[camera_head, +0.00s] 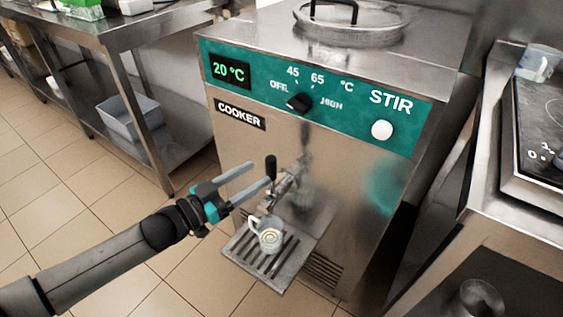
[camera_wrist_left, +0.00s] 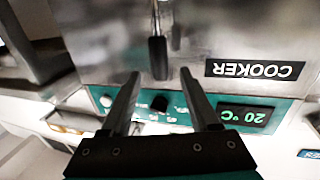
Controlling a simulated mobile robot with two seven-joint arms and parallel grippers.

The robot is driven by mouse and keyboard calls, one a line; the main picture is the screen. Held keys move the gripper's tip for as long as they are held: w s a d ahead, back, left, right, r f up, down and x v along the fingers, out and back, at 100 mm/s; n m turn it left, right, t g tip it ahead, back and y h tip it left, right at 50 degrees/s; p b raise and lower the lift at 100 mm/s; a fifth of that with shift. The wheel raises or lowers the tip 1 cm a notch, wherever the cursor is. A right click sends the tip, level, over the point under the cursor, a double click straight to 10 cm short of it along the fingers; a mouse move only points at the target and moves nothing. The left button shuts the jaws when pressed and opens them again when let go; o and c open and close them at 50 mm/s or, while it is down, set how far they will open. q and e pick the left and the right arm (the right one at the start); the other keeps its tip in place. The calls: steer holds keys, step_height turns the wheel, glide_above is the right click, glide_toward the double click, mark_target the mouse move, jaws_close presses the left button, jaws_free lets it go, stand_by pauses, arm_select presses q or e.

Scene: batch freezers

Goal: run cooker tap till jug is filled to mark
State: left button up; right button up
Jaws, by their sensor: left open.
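The cooker (camera_head: 225,150) is a steel box with a green panel. Its tap (camera_head: 287,183) sticks out from the front and has an upright black handle (camera_head: 271,166). The handle also shows in the left wrist view (camera_wrist_left: 158,58), in the gap between the fingertips. A small clear jug (camera_head: 268,238) with a handle stands upright on the slotted drip tray below the tap. Its mark and level are too small to tell. My left gripper (camera_head: 261,175) is open beside the tap handle; touch cannot be told. It also shows in the left wrist view (camera_wrist_left: 160,74). My right gripper is out of view.
The display (camera_head: 230,72) reads 20 °C. A black knob (camera_head: 298,102) and a white STIR button (camera_head: 382,130) sit on the panel. A glass lid (camera_head: 350,25) lies on top. A steel table (camera_head: 130,32) stands left, a hob (camera_head: 545,130) right.

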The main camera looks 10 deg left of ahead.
mark_target(267, 168)
arm_select(q)
steer(key=b+x, duration=0.2)
steer(key=x, duration=0.5)
steer(key=shift+f, duration=0.1)
steer(key=shift+b+x, duration=0.4)
steer(key=shift+x, duration=0.55)
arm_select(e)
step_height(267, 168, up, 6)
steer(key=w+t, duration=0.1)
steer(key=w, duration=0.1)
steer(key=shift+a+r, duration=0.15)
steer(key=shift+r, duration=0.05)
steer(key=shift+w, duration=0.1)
arm_select(q)
jaws_close()
